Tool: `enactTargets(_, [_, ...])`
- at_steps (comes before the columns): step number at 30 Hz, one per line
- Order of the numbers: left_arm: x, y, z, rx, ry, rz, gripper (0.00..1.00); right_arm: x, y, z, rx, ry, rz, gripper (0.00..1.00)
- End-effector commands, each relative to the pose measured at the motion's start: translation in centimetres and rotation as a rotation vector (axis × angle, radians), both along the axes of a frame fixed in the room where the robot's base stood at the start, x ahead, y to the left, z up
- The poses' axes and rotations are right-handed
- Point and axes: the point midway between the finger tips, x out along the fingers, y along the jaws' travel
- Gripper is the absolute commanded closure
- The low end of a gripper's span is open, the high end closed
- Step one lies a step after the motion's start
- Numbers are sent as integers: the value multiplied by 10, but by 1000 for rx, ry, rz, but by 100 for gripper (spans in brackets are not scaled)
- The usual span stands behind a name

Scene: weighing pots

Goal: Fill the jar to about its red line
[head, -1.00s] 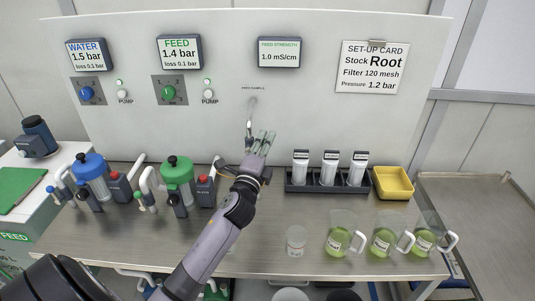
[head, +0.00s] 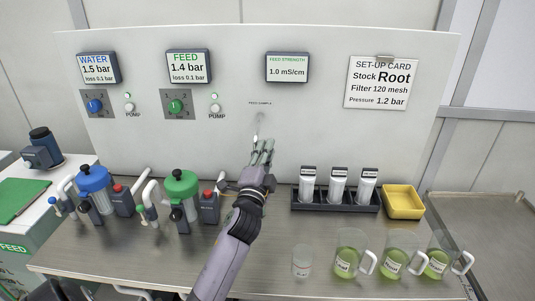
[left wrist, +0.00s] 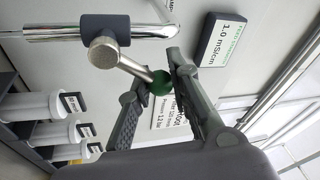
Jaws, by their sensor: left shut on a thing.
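My left gripper (head: 263,152) reaches up to the feed sample tap (head: 260,122) on the back panel. In the left wrist view the tap has a metal spout and a lever (left wrist: 118,55) ending in a green ball knob (left wrist: 161,82). My left gripper (left wrist: 158,100) is shut on the green knob, which sits between its fingers. The tap's lower part is hidden in the head view. A small clear jar (head: 302,263) with a label stands upright on the bench, apart from the gripper. Its red line is too small to make out. My right gripper is not in view.
Several jugs of green liquid, such as this jug (head: 349,255), stand right of the jar. A black rack (head: 333,203) of white-labelled tubes and a yellow tray (head: 404,202) lie behind. Blue-topped (head: 95,185) and green-topped (head: 181,185) filters stand left of my arm.

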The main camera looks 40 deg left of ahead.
Motion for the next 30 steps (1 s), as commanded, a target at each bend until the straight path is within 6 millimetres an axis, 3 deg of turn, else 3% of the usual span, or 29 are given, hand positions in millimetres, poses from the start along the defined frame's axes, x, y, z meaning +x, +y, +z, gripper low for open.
enactTargets(5, [0,1,1,3,0,3,100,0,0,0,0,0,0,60])
enactTargets(6, [0,1,1,3,0,3,81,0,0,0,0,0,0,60])
enactTargets(15, [0,1,0,2,0,2,61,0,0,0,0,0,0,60])
enactTargets(25, [-2,-1,-1,2,2,0,60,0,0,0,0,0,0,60])
enactTargets(30, [-20,-8,-6,0,2,0,60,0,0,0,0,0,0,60])
